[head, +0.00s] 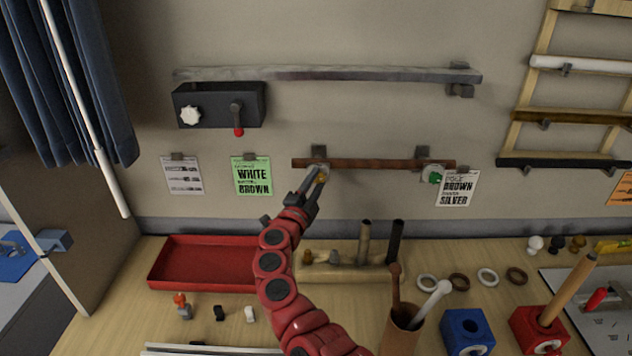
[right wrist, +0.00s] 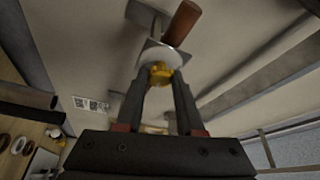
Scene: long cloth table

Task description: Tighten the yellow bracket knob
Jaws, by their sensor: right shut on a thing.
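The yellow knob (right wrist: 160,74) sits on the bracket at the left end of the brown rod (head: 385,164). My right gripper (head: 316,176) reaches up to it, and its two fingers are shut on the knob. In the right wrist view the fingertips (right wrist: 160,80) stand on either side of the yellow knob, just below the pale bracket plate (right wrist: 160,55). In the head view the fingers cover most of the knob. The rod's right bracket carries a green knob (head: 434,178). My left gripper does not show.
A grey bar (head: 330,74) and a dark box (head: 220,105) with a white knob and red-tipped lever are on the wall above. Paper cards hang beside the rod. Below are a red tray (head: 205,263), a wooden peg block (head: 345,272) and a cup of rods (head: 402,328).

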